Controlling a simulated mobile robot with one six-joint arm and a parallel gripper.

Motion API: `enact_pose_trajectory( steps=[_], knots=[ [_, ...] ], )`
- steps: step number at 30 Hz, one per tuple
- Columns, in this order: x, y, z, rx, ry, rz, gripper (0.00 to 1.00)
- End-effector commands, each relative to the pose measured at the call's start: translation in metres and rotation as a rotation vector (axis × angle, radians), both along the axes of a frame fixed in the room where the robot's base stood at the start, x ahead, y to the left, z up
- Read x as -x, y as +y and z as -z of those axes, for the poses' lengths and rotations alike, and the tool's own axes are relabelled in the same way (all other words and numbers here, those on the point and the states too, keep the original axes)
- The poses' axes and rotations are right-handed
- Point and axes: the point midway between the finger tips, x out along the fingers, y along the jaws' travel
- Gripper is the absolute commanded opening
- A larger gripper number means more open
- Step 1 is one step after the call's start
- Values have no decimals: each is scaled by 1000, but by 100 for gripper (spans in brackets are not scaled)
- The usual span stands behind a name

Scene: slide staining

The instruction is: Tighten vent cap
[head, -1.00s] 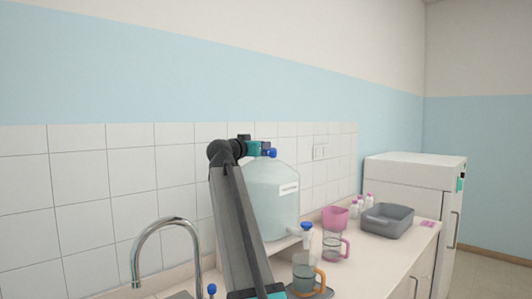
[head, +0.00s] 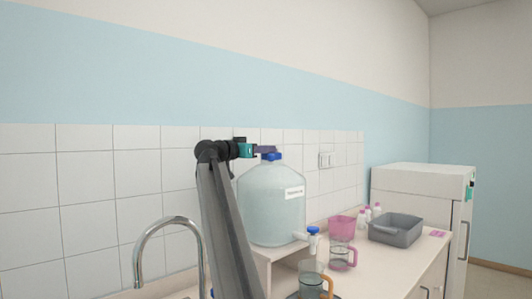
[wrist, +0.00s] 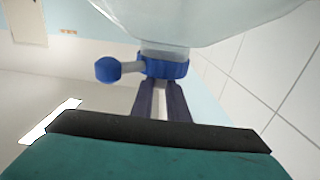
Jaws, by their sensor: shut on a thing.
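A large clear carboy (head: 272,208) with a white label stands on a raised shelf by the tiled wall. Its blue vent cap (head: 271,156) sits on top, and shows as a blue ring in the wrist view (wrist: 165,67), where the carboy appears upside down. My gripper (head: 266,149) reaches in from the left at cap height. In the wrist view its two dark fingers (wrist: 160,88) meet the cap's edge and are shut on it. A blue knob (wrist: 107,70) on a pale stem shows beside the cap there. The cap's far side is hidden.
A blue-handled spigot (head: 313,239) sticks out low on the carboy. A tall faucet (head: 140,262) is at front left.

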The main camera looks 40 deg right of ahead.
Motion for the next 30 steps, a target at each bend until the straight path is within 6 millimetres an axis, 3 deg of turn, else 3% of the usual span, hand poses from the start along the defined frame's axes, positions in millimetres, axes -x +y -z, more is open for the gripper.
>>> enact_pose_trajectory(
  steps=[14, 15, 17, 30],
  knots=[
    [1, -6, -4, 6, -2, 9, 0],
    [1, -6, -4, 5, -2, 9, 21],
    [1, -6, -3, 5, -2, 10, 31],
    [2, -3, -1, 1, -1, 13, 33]
  ],
)
